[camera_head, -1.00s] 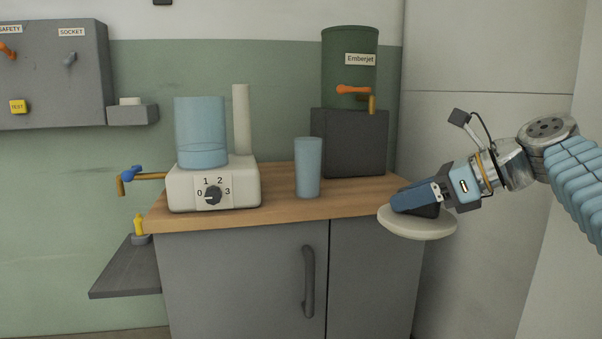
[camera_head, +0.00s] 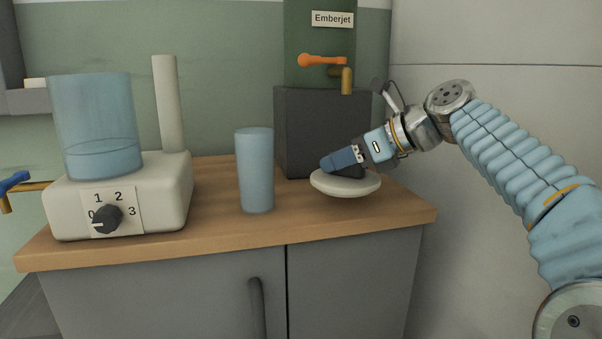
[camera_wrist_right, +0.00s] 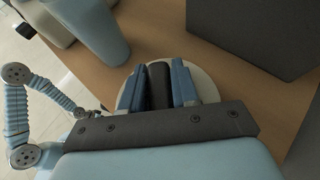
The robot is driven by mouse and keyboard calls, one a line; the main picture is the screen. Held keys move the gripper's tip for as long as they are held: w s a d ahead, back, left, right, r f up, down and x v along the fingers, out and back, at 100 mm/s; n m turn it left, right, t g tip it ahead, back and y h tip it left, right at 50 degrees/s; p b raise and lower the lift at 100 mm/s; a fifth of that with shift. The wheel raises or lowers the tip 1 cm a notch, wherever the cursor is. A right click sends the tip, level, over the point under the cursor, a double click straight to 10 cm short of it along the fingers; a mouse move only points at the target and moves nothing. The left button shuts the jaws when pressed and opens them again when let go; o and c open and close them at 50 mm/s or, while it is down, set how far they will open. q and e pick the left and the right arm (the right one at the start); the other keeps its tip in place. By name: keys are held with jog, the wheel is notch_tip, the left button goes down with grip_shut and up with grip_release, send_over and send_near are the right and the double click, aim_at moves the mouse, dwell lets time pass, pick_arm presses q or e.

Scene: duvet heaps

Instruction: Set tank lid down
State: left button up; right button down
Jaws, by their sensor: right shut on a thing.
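The tank lid is a round pale disc (camera_head: 345,185) with a dark grip on top, at the right end of the wooden counter, in front of the dark grey block. My right gripper (camera_head: 341,159) is shut on that dark grip. In the right wrist view the lid (camera_wrist_right: 208,86) shows behind the blue fingers (camera_wrist_right: 158,86), with the grip between them. The lid is at or just above the counter; I cannot tell if it touches. A translucent blue tank (camera_head: 97,120) stands on a white base with a dial (camera_head: 107,219).
A blue cup (camera_head: 255,170) stands left of the lid. The dark grey block (camera_head: 308,130) under the green Emberjet container (camera_head: 318,60) is close behind the lid. Bare counter (camera_head: 395,212) shows to the lid's right and front.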

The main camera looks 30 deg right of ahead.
jog(key=w+a, duration=0.1)
jog(key=w, duration=0.1)
jog(key=w+a, duration=0.1)
jog(key=w, duration=0.1)
jog(key=w+a, duration=0.1)
jog(key=w, duration=0.1)
jog(key=shift+a, duration=0.35)
notch_tip(320, 180, down, 4)
jog(key=shift+r+b, duration=0.1)
jog(key=shift+b, duration=0.95)
jog(key=shift+r, duration=0.15)
jog(key=c, duration=0.8)
grip_release()
jog(key=shift+c, duration=0.2)
jog(key=p+v, duration=0.2)
jog(key=v, duration=0.9)
jog(key=shift+s+d+r, duration=0.15)
jog(key=shift+s+d, duration=0.15)
jog(key=shift+s, duration=0.15)
